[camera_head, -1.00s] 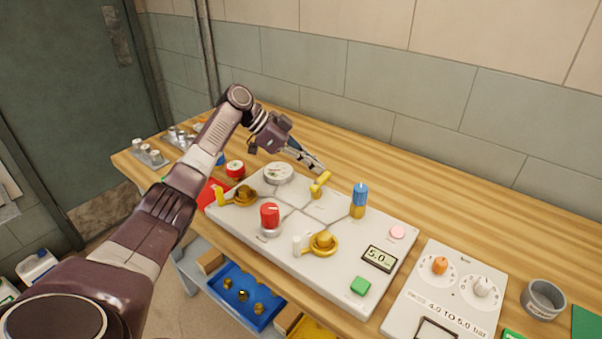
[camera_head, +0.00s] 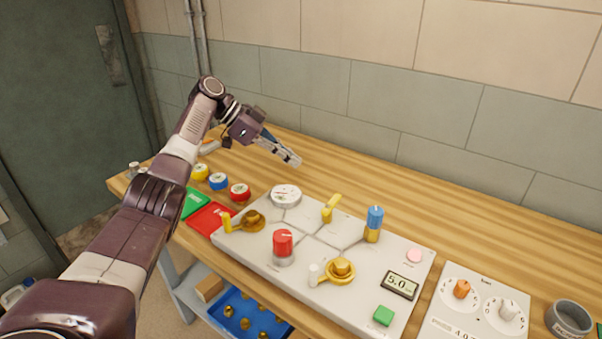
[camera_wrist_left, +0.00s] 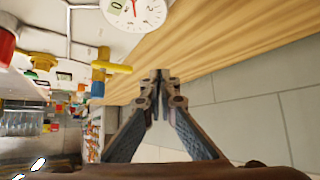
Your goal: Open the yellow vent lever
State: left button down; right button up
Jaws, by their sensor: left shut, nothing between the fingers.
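A small yellow lever (camera_head: 331,208) stands near the back edge of the pale valve panel (camera_head: 270,258), between the round gauge (camera_head: 286,195) and the blue-topped knob (camera_head: 374,222). It also shows in the left wrist view as a yellow T-shape (camera_wrist_left: 112,67) below the gauge dial. A second yellow-handled valve (camera_head: 227,222) with a brass body is at the panel's left end. My left gripper (camera_head: 293,158) is shut and empty, above the bare table behind the panel, up and left of the lever and apart from it. My right gripper is in no view.
On the panel are a red knob (camera_head: 283,244), a white-handled brass valve (camera_head: 341,270), a display (camera_head: 400,285) reading 5.0 and a green button (camera_head: 383,316). Coloured round pieces sit left of the panel. Bare wood lies behind it, then the tiled wall (camera_head: 430,105).

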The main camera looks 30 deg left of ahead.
pick_arm(q)
jog(key=shift+a+r, duration=0.65)
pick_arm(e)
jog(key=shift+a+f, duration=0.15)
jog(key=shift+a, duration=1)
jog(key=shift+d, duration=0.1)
